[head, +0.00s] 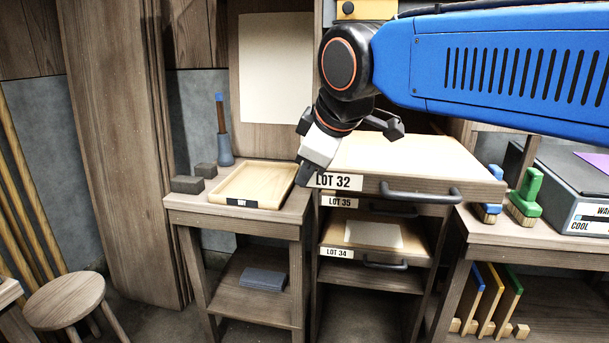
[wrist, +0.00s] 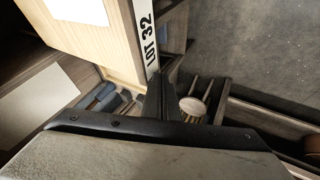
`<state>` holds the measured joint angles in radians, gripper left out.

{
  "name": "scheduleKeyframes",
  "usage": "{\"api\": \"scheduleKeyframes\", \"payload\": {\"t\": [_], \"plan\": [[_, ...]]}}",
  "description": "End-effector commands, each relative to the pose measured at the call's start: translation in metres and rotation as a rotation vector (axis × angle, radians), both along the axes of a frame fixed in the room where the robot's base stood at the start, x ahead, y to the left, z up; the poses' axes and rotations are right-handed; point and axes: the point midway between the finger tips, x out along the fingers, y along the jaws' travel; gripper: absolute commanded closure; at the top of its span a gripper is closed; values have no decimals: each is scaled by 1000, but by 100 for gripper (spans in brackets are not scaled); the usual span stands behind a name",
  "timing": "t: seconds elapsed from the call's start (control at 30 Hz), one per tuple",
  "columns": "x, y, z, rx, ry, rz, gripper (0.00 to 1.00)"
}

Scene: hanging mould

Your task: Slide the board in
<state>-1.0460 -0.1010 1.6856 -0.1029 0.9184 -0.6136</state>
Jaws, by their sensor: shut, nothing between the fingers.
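The LOT 32 board (head: 410,160) is the top one in the rack and sticks out toward me, with a dark bar handle (head: 420,193) on its front. My gripper (head: 306,180) is shut and empty, pointing down at the left end of the board's front edge, by the LOT 32 label (head: 334,181). In the wrist view my closed fingers (wrist: 160,97) are beside the label end of the board (wrist: 105,50); I cannot tell whether they touch it. Below it are the LOT 35 board (head: 341,202) and the LOT 34 board (head: 338,253), which also stands out and carries a pale sheet.
A DRY tray (head: 245,203) stands on the left table, close to my gripper, with dark blocks (head: 187,184) and a blue-handled tool (head: 223,130) behind it. Green and blue brushes (head: 526,192) stand on the right bench. A stool (head: 65,297) is at lower left.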

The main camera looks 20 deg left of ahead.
Motion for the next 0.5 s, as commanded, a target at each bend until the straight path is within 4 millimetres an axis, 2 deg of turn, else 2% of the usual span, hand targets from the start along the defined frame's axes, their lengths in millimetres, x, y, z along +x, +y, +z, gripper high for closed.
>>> {"api": "scheduleKeyframes", "payload": {"t": [0.37, 0.5], "plan": [[2, 0, 0, 0, 0, -1, 100], [13, 3, 0, 0, 0, -2, 100]]}}
